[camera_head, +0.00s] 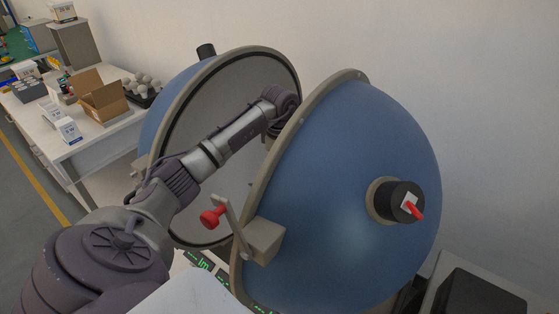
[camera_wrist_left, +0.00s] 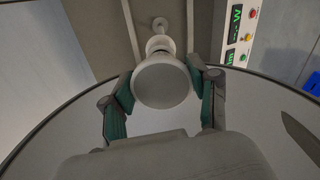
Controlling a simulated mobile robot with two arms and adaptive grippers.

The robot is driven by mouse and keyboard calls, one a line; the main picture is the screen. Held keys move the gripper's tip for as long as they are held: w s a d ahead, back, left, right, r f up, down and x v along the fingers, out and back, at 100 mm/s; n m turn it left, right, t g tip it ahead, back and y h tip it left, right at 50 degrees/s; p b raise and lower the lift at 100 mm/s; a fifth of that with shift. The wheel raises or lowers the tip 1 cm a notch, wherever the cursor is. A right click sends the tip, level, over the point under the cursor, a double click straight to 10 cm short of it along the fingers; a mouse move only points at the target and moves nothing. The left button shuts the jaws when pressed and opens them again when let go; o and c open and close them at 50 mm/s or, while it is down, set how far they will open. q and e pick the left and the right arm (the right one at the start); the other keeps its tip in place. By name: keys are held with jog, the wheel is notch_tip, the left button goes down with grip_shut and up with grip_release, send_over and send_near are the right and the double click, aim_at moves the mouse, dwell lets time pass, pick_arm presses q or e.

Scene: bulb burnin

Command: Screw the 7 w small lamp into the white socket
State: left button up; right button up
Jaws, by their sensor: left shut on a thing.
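In the left wrist view my left gripper (camera_wrist_left: 161,84) is shut on a white lamp (camera_wrist_left: 162,86), one green-lined finger on each side. The lamp's round face is toward the camera, and its narrower neck (camera_wrist_left: 159,44) points away. Beyond the neck is a small pale round fitting (camera_wrist_left: 160,24), in line with the lamp; it may be the white socket. I cannot tell whether lamp and fitting touch. In the head view my left arm reaches between the two halves of a blue sphere, and the front half (camera_head: 345,190) hides the gripper and lamp. My right gripper is not in view.
The rear half (camera_head: 183,100) of the sphere stands behind my arm. A panel with green displays (camera_wrist_left: 237,35) is beside the sphere. The white table (camera_head: 95,143) at left holds a cardboard box (camera_head: 103,101) and several lamps (camera_head: 146,84).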

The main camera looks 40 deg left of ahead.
pick_arm(q)
jog(key=m+b, duration=0.1)
jog(key=m, duration=0.2)
jog(key=shift+s+a+f+b, duration=0.1)
jog(key=shift+a+f+b, duration=0.1)
jog(key=shift+b, duration=0.15)
jog(key=m+b, duration=0.1)
jog(key=m, duration=0.2)
jog(key=shift+m, duration=0.4)
jog(key=m+b, duration=0.1)
jog(key=m, duration=0.4)
jog(key=shift+s+r+b, duration=0.1)
jog(key=shift+s+b, duration=0.05)
jog(key=shift+b, duration=0.15)
jog(key=m, duration=0.3)
jog(key=o, duration=1)
jog(key=shift+o, duration=0.2)
jog(key=shift+r, duration=0.1)
